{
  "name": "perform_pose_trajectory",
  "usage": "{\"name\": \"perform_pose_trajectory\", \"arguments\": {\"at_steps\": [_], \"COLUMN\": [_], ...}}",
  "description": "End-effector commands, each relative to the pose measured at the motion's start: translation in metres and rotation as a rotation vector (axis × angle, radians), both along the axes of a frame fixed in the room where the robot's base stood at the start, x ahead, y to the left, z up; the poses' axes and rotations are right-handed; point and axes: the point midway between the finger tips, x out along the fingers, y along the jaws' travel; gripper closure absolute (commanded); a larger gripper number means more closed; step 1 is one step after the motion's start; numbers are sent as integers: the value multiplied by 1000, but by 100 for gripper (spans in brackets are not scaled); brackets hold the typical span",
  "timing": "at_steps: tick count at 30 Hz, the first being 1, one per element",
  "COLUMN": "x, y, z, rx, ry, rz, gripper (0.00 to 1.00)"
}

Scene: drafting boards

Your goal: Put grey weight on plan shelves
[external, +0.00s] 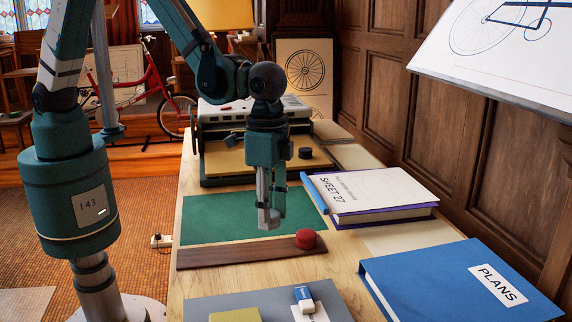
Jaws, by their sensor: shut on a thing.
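My gripper (269,211) points down over the green mat (215,218), near its front edge. It is shut on a small grey thing, which looks like the grey weight (269,221); the fingers hide part of it. I cannot tell whether the weight touches the mat. What looks like the plan shelves (209,161) stands behind the mat, a low rack with a tan surface and a dark frame. A dark round weight (305,153) sits on it at the right.
A red weight (306,239) rests on the wooden strip (222,254) in front of the mat. A tilted drawing board (500,45) overhangs the right.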

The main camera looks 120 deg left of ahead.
Motion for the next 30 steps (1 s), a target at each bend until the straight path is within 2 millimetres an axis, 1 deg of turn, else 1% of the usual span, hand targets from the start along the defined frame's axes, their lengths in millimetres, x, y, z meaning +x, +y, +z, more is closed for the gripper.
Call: {"name": "perform_pose_trajectory", "arguments": {"at_steps": [21, 30], "x": [0, 0], "y": [0, 0], "z": [-52, -61], "rx": [0, 0], "ry": [0, 0], "rz": [0, 0], "gripper": [93, 93]}}
